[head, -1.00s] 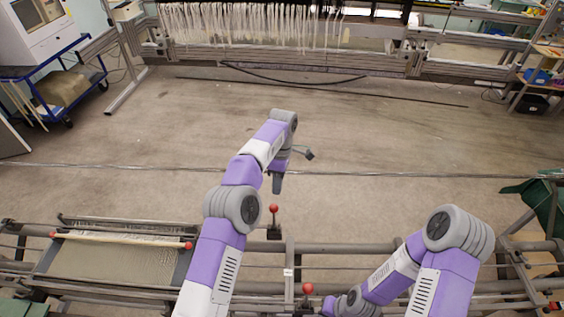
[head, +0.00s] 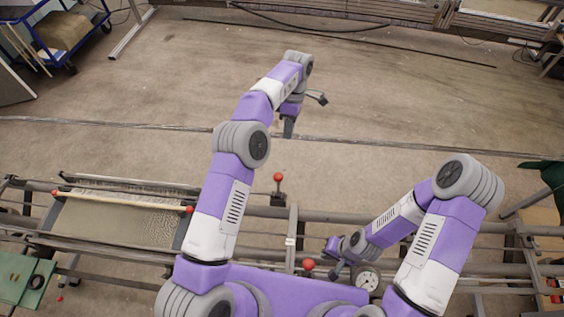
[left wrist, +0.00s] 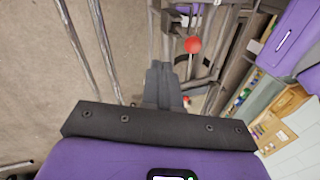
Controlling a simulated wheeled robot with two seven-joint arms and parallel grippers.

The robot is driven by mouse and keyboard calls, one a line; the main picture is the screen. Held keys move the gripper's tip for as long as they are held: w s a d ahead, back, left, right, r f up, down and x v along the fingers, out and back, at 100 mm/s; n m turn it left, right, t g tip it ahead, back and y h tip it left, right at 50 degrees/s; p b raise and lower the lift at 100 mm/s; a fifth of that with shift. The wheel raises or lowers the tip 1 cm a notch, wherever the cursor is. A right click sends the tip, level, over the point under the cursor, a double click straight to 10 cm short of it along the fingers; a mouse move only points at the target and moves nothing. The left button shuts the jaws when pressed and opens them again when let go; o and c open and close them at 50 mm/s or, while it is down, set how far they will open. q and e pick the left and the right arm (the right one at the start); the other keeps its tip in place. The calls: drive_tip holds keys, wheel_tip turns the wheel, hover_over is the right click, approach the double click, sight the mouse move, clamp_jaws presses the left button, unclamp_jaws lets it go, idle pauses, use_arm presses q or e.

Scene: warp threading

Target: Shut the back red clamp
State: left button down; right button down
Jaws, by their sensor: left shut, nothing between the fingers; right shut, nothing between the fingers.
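The back clamp has a red ball knob (head: 278,176) on a short lever that looks upright over a dark base on the rear rail. A second red knob (head: 309,264) sits nearer to me. My left gripper (head: 289,130) is shut and empty, pointing down beyond the back knob, apart from it in the picture. In the left wrist view its shut fingers (left wrist: 163,85) show, with a red knob on a thin stem (left wrist: 193,45) ahead and to the right; which clamp this is I cannot tell. My right gripper (head: 336,270) is shut, just right of the nearer knob.
A frame of metal rails (head: 400,226) runs across the foreground. At left a woven panel (head: 115,222) has a roller with red ends. A round dial (head: 367,279) is beside my right gripper. The floor (head: 400,110) beyond the rails is mostly clear.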

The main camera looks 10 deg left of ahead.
drive_tip(key=shift+r, duration=0.15)
use_arm(q)
drive_tip(key=s+f+p, duration=0.1)
drive_tip(key=s+f, duration=0.6)
drive_tip(key=f, duration=0.1)
drive_tip(key=shift+a+f, duration=0.2)
drive_tip(key=shift+a, duration=0.2)
use_arm(e)
drive_tip(key=shift+r, duration=0.45)
use_arm(q)
drive_tip(key=shift+s, duration=0.2)
